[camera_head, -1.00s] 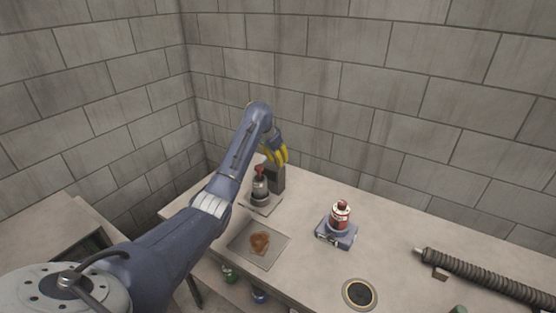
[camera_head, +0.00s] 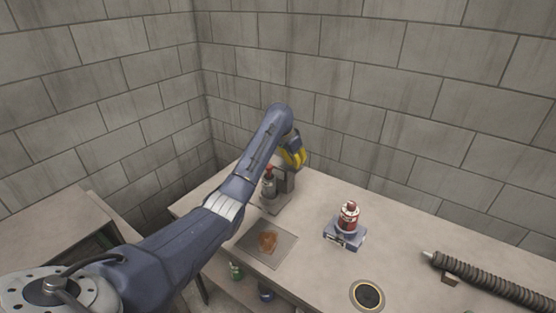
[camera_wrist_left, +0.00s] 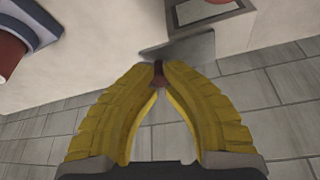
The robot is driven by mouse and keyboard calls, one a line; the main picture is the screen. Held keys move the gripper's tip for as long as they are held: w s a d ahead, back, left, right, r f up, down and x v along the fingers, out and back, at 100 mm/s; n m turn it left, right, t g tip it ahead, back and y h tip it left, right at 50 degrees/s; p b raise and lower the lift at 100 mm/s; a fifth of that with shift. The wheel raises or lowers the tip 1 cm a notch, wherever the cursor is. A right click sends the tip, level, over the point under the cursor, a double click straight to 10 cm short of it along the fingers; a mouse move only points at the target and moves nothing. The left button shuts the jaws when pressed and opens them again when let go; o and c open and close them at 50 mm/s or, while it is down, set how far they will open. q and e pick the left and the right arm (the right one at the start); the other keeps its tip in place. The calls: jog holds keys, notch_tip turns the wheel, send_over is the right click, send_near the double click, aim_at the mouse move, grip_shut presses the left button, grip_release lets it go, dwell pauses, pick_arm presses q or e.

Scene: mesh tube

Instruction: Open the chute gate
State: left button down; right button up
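A grey upright unit (camera_head: 284,181) stands at the table's far left corner on a flat base. A dark cylinder with a red top (camera_head: 268,182) stands at its front. I cannot tell which part is the chute gate. My left gripper (camera_head: 298,160), with yellow fingers, is at the upper right of the unit, its tips partly hidden. In the left wrist view its fingertips (camera_wrist_left: 160,68) come together around a small dark red piece (camera_wrist_left: 158,82), beside a grey plate (camera_wrist_left: 185,50). My right gripper is not in view.
A square tray (camera_head: 285,249) with a brown lump (camera_head: 268,241) lies in front of the unit. A red and white bottle (camera_head: 348,215) stands on a blue base (camera_head: 340,236). A ringed hole (camera_head: 367,295) and a ribbed tube (camera_head: 490,280) are at the right. Block walls enclose the back.

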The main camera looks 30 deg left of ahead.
pick_arm(q)
jog(key=shift+w+d+r, duration=0.1)
jog(key=shift+d+r, duration=0.1)
jog(key=shift+d, duration=0.25)
jog(key=c, duration=2.1)
grip_release()
jog(key=o, duration=0.7)
jog(key=shift+w+d+f, duration=0.1)
jog(key=shift+w+d, duration=0.1)
jog(key=shift+c, duration=0.2)
jog(key=o, duration=0.3)
jog(key=shift+s+a, duration=0.1)
jog(key=shift+f, duration=0.1)
jog(key=shift+a, duration=0.1)
jog(key=shift+s+r, duration=0.15)
jog(key=shift+r, duration=0.2)
jog(key=v, duration=1.1)
jog(key=shift+s+r, duration=0.1)
jog(key=shift+r, duration=0.05)
